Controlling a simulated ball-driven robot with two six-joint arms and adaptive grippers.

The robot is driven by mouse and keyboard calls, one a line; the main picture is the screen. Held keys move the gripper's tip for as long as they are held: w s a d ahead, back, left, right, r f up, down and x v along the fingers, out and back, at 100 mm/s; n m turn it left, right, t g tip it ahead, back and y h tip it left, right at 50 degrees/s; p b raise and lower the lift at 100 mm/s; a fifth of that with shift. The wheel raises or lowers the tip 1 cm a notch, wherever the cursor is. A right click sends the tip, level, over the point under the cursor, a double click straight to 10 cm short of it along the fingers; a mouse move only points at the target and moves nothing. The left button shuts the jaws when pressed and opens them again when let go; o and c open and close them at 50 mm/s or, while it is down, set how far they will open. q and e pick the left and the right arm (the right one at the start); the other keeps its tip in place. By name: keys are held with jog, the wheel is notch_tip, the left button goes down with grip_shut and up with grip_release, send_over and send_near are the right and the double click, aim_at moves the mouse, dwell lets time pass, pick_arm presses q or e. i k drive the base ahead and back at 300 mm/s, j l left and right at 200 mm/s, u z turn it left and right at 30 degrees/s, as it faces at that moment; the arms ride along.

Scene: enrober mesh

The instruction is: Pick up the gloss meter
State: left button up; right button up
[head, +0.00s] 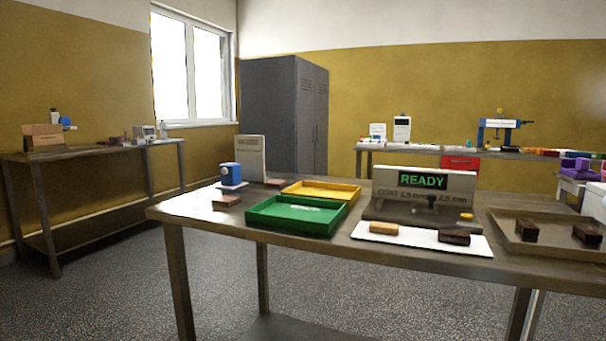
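A small blue device (231,174) with a pale round face stands on a light base plate at the left end of the near table. It may be the gloss meter, but no label on it is readable. Nothing is touching it from my side. Neither of my grippers shows in the head view, so I cannot see whether they are open or shut.
The near steel table (330,252) also bears a green tray (297,230), a yellow tray (340,201), a grey station reading READY (385,207), a white board (367,233) with two bars, and a brown tray (510,243). Open floor lies left, towards a side table (95,152).

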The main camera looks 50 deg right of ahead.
aim_at(233, 178)
jog(key=z, duration=1.55)
jog(key=i+j+z, duration=0.15)
jog(key=j+z, duration=0.15)
jog(key=i+j+z, duration=0.1)
jog(key=j+z, duration=0.55)
jog(key=i+j, duration=0.05)
jog(key=j, duration=0.05)
